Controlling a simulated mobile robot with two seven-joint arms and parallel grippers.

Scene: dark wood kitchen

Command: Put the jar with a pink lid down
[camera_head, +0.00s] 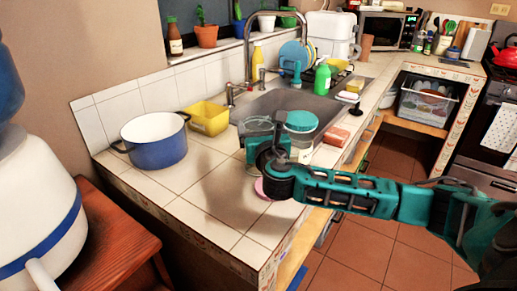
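My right gripper (258,140) is over the front part of the tiled counter, with its arm coming in from the right. A pink round lid (263,190) shows low beside and under the gripper's wrist, close to the counter. The wrist hides part of it, and I cannot make out the jar's body clearly or whether the fingers hold it. A clear jar with a teal lid (301,121) stands just right of and behind the gripper. My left gripper is not in view.
A blue pot (155,145) and a yellow tub (209,119) stand on the counter (205,212) to the left. The sink (290,101) lies behind. A pink sponge-like block (336,136) is to the right. The counter's front left is clear.

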